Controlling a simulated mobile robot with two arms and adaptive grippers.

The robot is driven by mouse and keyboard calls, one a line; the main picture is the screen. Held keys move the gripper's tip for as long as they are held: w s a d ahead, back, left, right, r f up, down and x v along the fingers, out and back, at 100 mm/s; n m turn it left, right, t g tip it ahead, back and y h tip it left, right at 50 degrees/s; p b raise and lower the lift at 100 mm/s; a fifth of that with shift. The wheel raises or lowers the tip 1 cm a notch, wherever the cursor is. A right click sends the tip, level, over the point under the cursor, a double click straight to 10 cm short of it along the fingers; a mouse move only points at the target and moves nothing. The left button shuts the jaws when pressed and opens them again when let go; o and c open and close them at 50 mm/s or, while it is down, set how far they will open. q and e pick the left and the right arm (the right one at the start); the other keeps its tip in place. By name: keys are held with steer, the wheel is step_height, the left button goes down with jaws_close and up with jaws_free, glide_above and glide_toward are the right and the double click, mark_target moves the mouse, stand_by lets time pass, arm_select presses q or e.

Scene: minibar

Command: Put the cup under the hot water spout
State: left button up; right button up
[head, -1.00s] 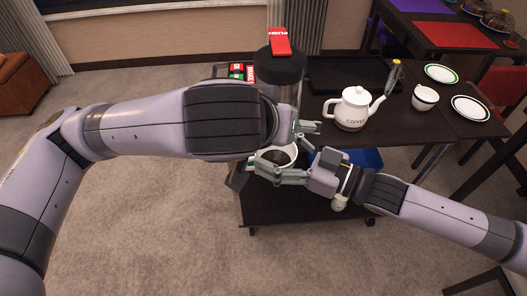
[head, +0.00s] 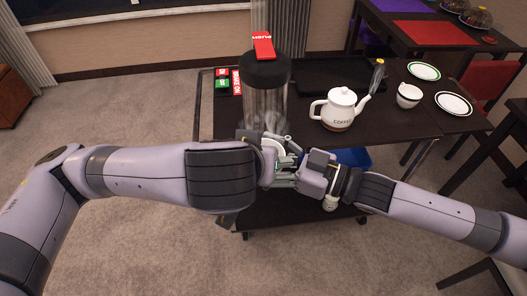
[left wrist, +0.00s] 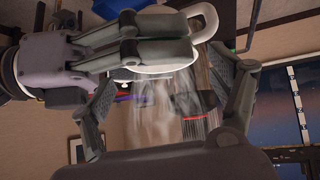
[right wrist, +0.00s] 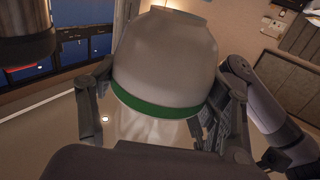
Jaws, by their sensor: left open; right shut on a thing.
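The white cup (right wrist: 165,55) with a green band fills the right wrist view, between the fingers of my right gripper (right wrist: 155,108), which is shut on it. In the head view the cup (head: 271,147) shows partly, just in front of the clear dispenser (head: 264,100) with a black lid and red push tag. My left gripper (left wrist: 165,105) is open; its own camera sees the cup's handle (left wrist: 206,20) and my right gripper's fingers close by. In the head view the arms and grippers crowd together and hide the dispenser's lower front. I cannot make out the spout.
A second cup (head: 408,95) and plates (head: 453,103) stand farther right. Carpet lies in front.

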arm_select(q)
steer(key=shift+x, duration=2.1)
steer(key=c, duration=1.1)
steer(key=shift+r, duration=0.1)
arm_select(e)
steer(key=o, duration=1.4)
steer(key=shift+d, duration=0.1)
